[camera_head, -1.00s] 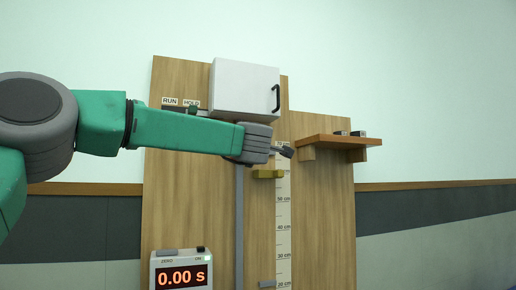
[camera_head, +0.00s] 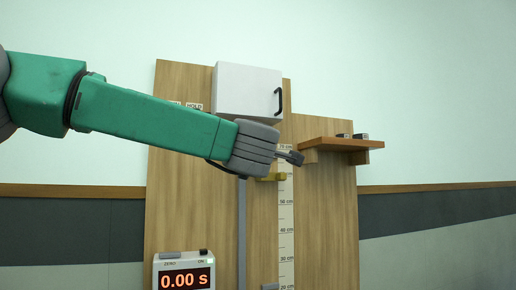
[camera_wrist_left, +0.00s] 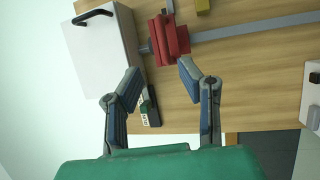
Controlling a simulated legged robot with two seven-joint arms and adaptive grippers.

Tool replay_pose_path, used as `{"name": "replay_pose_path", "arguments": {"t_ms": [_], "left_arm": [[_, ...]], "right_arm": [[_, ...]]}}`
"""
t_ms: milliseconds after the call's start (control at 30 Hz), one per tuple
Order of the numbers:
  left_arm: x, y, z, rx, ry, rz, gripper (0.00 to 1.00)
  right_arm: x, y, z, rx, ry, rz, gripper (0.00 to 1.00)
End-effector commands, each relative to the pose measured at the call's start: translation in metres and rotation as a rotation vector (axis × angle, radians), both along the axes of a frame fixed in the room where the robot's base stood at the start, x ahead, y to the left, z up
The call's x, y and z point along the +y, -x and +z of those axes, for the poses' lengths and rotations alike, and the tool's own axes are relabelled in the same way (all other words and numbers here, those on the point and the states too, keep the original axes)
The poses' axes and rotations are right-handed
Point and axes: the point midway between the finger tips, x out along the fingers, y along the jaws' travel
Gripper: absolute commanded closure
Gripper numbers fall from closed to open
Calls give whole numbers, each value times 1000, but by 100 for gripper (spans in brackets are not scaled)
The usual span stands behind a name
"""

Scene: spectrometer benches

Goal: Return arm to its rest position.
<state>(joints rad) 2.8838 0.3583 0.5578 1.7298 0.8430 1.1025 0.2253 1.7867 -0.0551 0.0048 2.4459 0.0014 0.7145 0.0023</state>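My left arm (camera_head: 155,115) reaches in from the left in the head view, across the wooden board. My left gripper (camera_head: 292,157) is in front of the board, below the white box and left of the shelf; its fingers are small there. In the left wrist view the gripper (camera_wrist_left: 160,68) has its two fingers spread well apart, with nothing held between them. A red block (camera_wrist_left: 170,42) on the grey rail lies beyond the fingertips and looks apart from them. My right gripper is in neither view.
A white box (camera_head: 248,92) with a black handle is on the board (camera_head: 320,230). A wooden shelf (camera_head: 340,143) carries small dark items. A yellow piece (camera_head: 270,178) sits near the scale (camera_head: 286,225). A timer (camera_head: 184,272) reads 0.00 s. Open wall lies to the right.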

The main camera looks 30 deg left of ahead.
Motion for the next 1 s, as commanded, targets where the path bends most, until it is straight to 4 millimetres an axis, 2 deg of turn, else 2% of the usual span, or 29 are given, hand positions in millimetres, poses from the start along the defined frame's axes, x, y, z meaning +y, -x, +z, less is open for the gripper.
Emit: {"name": "replay_pose_path", "arguments": {"t_ms": [167, 567, 667, 767, 867, 1000], "left_arm": [[-2, 6, 0, -2, -1, 1, 68], [-2, 6, -1, -1, 0, 1, 68], [-4, 3, -10, 12, -12, -2, 68], [-9, -9, -43, 59, -58, -14, 68], [-19, -26, -105, 146, -144, -40, 68], [-34, -45, -212, 297, -286, -100, 68]], "right_arm": [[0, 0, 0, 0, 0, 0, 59], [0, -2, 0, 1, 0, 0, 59], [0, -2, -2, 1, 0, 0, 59], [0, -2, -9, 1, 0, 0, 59], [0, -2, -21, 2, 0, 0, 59], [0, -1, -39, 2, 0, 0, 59]]}}
